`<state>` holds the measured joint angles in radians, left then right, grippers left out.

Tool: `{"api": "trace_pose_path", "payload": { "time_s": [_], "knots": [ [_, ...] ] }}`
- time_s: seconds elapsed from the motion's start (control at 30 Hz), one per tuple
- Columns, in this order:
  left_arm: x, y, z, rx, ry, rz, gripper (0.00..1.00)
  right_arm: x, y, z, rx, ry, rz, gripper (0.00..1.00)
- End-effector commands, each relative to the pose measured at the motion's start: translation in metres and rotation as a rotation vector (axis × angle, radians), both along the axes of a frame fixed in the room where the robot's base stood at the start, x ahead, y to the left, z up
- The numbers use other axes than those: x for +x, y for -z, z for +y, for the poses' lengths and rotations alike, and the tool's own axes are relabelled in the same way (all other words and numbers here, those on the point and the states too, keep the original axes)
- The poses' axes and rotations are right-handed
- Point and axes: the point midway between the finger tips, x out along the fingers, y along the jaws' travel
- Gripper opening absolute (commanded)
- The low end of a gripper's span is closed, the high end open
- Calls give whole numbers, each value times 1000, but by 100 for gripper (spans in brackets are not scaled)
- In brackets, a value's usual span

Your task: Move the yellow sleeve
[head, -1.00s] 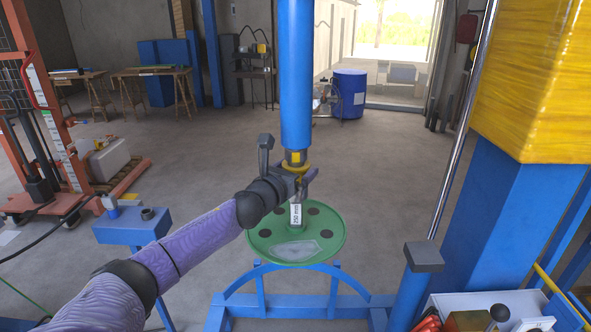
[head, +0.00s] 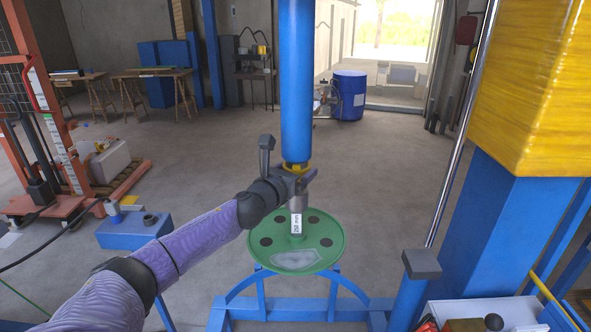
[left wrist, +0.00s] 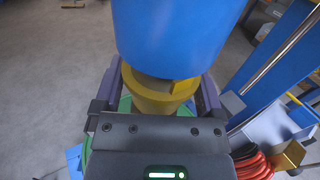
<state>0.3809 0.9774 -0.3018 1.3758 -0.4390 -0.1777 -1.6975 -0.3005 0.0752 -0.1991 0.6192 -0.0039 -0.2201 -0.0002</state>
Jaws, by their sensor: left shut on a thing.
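The yellow sleeve (head: 296,167) sits around the shaft, right under the lower end of the blue tube (head: 296,90). My left gripper (head: 301,181) is shut on it. In the left wrist view the sleeve (left wrist: 152,97) stands between the two fingers, and the blue tube hides its upper part. Below the gripper, a grey shaft with a white label (head: 297,224) leads down to a green disc (head: 272,258) with dark holes. My right gripper is not in view.
A blue floor frame (head: 270,308) stands under the disc. A blue post with a grey cap (head: 421,264) and a yellow-topped blue column (head: 510,220) stand at the right. A blue stand (head: 132,232) is at the left. Open floor lies behind.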

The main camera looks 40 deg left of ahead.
Motion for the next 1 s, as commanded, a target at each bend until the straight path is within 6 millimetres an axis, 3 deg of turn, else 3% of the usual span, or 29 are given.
{"api": "trace_pose_path", "payload": {
  "time_s": [0.1, 0.13, 0.17, 0.53, 1.0],
  "knots": [
    [1, -6, 2, 1, -3, -15, 0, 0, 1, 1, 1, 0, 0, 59],
    [1, -6, 2, 1, -3, -15, 91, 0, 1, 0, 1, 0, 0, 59],
    [1, -6, 2, 1, -4, -16, 98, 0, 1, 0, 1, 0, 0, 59],
    [-7, -2, 1, -1, -4, -8, 99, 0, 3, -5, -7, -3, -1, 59],
    [-68, -2, -11, -1, -1, -7, 99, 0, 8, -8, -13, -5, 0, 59]
  ]
}}
